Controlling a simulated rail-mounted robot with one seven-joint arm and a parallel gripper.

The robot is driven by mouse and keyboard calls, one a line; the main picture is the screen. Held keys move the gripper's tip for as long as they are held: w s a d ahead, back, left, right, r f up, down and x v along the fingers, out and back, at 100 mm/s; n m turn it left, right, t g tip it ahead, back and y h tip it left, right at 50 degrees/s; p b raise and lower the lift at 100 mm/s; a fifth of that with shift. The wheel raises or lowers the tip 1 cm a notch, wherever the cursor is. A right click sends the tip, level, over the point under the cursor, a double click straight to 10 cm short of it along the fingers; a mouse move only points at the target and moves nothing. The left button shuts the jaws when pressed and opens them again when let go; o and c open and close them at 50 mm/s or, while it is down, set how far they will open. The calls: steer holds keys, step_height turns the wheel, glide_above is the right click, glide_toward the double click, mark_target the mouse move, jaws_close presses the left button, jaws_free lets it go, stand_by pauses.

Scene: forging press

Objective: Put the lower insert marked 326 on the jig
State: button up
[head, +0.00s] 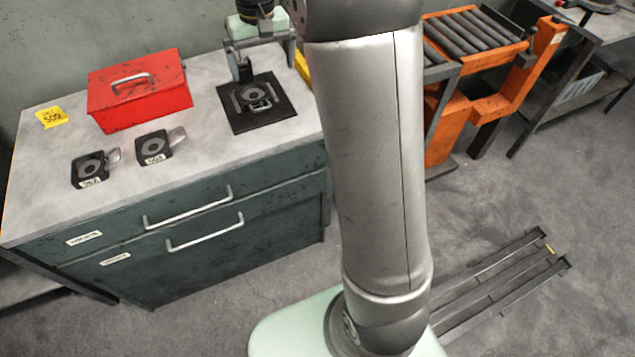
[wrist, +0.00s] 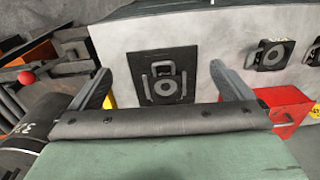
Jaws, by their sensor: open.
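My gripper (wrist: 160,70) is open and empty, its two fingers spread wide. In the head view my gripper (head: 266,66) hangs at the back of the jig, a black plate (head: 275,121) on the bench. The jig (wrist: 138,62) also shows between the fingers in the wrist view. Two pale bars stand on it, with a dark ringed block (wrist: 165,86) and a pale handle between them. This looks like an insert, but I read no number there. Two ringed inserts, a left one (head: 89,166) and a right one (head: 153,146), lie left of the jig; their white labels are too small to read surely.
A red toolbox (head: 140,92) stands behind the loose inserts. A yellow sign (head: 51,117) reading 509 lies at the bench's left. The grey benchtop (head: 215,150) is clear between the inserts and the jig. An orange roller conveyor (head: 490,105) stands right of the bench.

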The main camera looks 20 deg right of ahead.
steer(key=s+f, duration=0.3)
steer(key=s, duration=1.2)
steer(key=s+f, duration=0.3)
steer(key=s, duration=1.2)
steer(key=shift+a+f, duration=0.25)
steer(key=shift+f, duration=0.1)
